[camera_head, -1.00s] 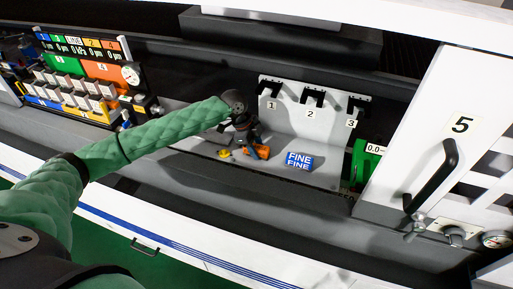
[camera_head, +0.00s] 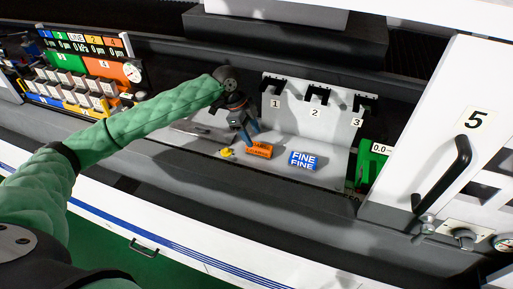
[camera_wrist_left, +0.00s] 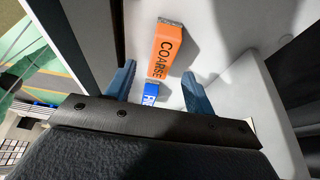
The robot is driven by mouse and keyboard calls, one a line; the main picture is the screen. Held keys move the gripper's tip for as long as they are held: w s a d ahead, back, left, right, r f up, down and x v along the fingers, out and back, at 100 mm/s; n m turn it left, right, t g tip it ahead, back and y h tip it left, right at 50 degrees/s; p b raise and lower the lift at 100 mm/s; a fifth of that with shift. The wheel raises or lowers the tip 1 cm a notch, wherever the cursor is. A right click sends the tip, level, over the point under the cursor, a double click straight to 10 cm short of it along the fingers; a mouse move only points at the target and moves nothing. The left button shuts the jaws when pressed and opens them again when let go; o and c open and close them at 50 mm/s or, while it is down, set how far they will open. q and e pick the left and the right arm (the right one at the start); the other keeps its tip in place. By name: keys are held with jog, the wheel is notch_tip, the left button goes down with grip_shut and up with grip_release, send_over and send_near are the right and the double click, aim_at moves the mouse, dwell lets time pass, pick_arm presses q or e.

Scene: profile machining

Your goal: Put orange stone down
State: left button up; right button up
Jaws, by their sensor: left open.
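The orange stone (camera_head: 259,150), a block with dark lettering, lies on the pale shelf inside the machine bay. In the left wrist view the orange stone (camera_wrist_left: 172,50) reads COARSE and lies beyond the fingertips. My left gripper (camera_head: 247,137) is open, pointing down just above and behind the stone, with nothing between its blue fingers. The gripper (camera_wrist_left: 160,80) in the left wrist view has its fingers spread apart. My right gripper is not in view.
A blue block marked FINE (camera_head: 304,160) lies to the right on the same shelf. A small yellow piece (camera_head: 227,152) lies left of the stone. Black holders numbered 1 to 3 (camera_head: 318,96) stand behind. A white door marked 5 (camera_head: 440,130) is at the right.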

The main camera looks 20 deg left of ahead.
pick_arm(q)
jog(key=b+v, duration=0.1)
jog(key=v, duration=0.3)
jog(key=shift+w+r, duration=0.1)
jog(key=shift+r, duration=0.2)
jog(key=shift+a+r, duration=0.15)
jog(key=shift+r, duration=0.2)
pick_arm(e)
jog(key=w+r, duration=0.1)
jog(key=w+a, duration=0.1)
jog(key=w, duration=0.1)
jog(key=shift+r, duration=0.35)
